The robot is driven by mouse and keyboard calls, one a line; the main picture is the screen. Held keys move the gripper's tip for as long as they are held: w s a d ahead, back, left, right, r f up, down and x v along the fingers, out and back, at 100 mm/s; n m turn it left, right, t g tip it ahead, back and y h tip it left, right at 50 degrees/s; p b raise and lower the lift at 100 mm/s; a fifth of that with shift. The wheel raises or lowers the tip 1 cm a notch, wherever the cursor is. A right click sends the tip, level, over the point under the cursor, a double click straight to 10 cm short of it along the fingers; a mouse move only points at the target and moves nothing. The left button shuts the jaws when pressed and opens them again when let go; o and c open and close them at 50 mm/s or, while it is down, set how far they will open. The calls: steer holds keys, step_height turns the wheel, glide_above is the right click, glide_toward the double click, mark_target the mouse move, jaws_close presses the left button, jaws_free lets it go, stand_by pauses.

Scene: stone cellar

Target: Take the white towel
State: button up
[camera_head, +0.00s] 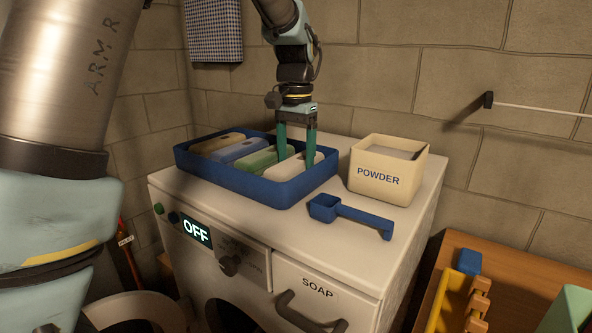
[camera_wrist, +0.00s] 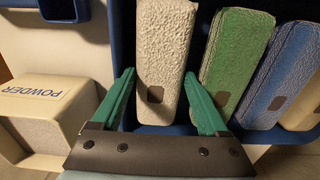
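The white towel (camera_head: 291,168) is a folded, textured bar at the right end of a blue tray (camera_head: 257,188). It also shows in the wrist view (camera_wrist: 164,40), with a small dark patch near its end. My gripper (camera_head: 297,157) points down over it, and its green fingers stand one on each side of it in the wrist view (camera_wrist: 160,74). The fingers are open; whether they touch the towel's sides I cannot tell. The towel lies in the tray. A green towel (camera_head: 258,160) is close beside my finger on its left in the head view.
A blue towel (camera_head: 236,150) and a beige one (camera_head: 217,143) fill the tray's left. The powder box (camera_head: 379,178) and a blue scoop (camera_head: 352,216) stand right of the tray on the washing machine (camera_head: 262,232). A wall lies close behind.

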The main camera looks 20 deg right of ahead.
steer(key=c, duration=0.9)
steer(key=shift+r, duration=0.1)
